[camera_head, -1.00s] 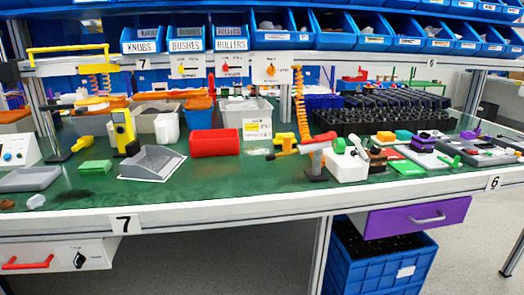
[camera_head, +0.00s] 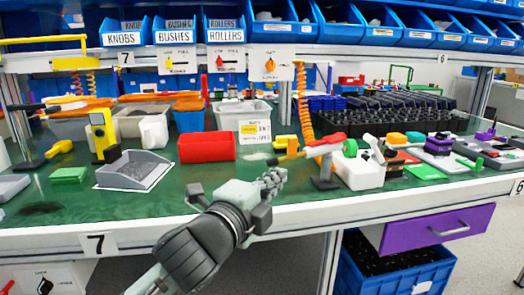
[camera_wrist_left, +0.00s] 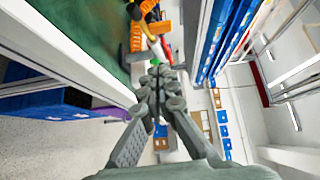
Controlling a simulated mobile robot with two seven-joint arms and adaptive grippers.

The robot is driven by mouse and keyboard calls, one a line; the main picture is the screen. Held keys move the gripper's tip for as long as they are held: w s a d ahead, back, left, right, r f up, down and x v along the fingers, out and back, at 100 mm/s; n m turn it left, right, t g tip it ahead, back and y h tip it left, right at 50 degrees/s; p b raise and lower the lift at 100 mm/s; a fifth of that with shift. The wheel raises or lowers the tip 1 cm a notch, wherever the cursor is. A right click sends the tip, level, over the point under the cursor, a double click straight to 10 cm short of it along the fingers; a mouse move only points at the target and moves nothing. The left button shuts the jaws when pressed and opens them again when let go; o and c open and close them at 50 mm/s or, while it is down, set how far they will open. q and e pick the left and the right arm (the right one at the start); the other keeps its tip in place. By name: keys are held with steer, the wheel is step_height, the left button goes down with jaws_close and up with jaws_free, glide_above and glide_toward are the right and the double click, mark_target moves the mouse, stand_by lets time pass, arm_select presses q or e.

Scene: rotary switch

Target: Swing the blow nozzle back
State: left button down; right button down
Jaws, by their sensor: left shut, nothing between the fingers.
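In the left wrist view, the closed fingers (camera_wrist_left: 160,72) point toward red, white and orange parts; I cannot tell these apart clearly. My right gripper is not in view.
A white block (camera_head: 360,172) with a green knob stands right of the nozzle. A red bin (camera_head: 207,147) and a grey scoop tray (camera_head: 134,170) stand to the left.

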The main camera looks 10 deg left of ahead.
arm_select(q)
steer(key=r, duration=0.1)
glide_toward(297, 143)
steer(key=w+d, duration=0.2)
steer(key=d, duration=0.2)
steer(key=shift+w+a+f+m, duration=0.1)
steer(key=shift+w+a, duration=0.2)
steer(key=shift+w, duration=0.3)
steer(key=shift+w+a+m, duration=0.1)
steer(key=shift+w+a, duration=0.15)
steer(key=shift+w, duration=0.3)
steer(key=shift+w+a+f+m, duration=0.1)
steer(key=shift+w+a, duration=0.2)
steer(key=shift+w, duration=0.3)
steer(key=shift+a+r+p, duration=0.1)
steer(key=shift+a+p, duration=0.05)
steer(key=shift+p, duration=0.15)
